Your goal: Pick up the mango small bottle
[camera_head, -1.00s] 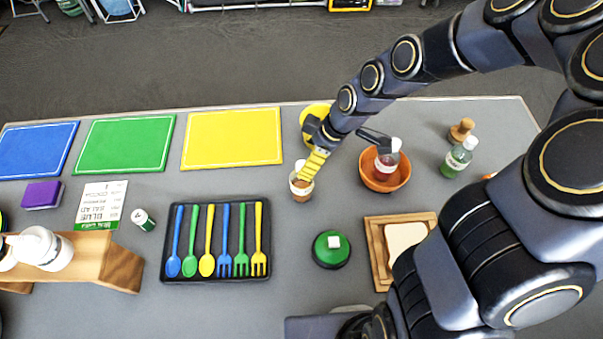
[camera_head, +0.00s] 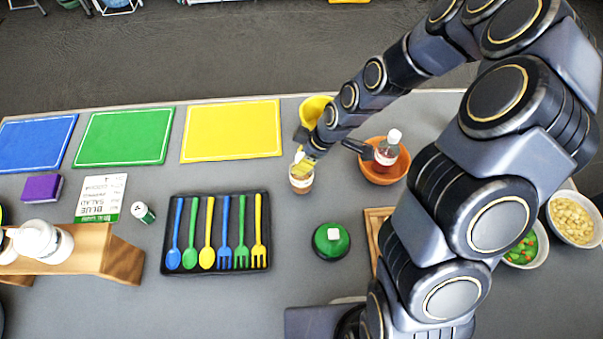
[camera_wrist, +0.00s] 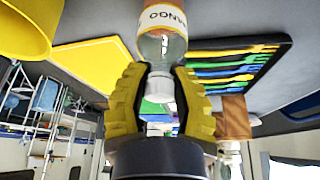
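The mango small bottle (camera_wrist: 164,45) has a clear body, a pale label reading MANGO and a white cap. In the head view, the bottle (camera_head: 301,181) stands on the grey table below the yellow board, with amber contents. My gripper (camera_wrist: 162,72) has yellow ridged fingers, one on each side of the bottle's cap and neck. In the wrist view the fingertips close in against the bottle's neck and shoulder. In the head view my gripper (camera_head: 304,162) covers part of the bottle's top.
A yellow bowl (camera_head: 307,112) stands just behind my gripper. An orange bowl (camera_head: 384,172) holding a white-capped bottle (camera_head: 388,150) is to the right. A black cutlery tray (camera_head: 166,256) lies to the left and a green round object (camera_head: 331,250) in front. The table between them is clear.

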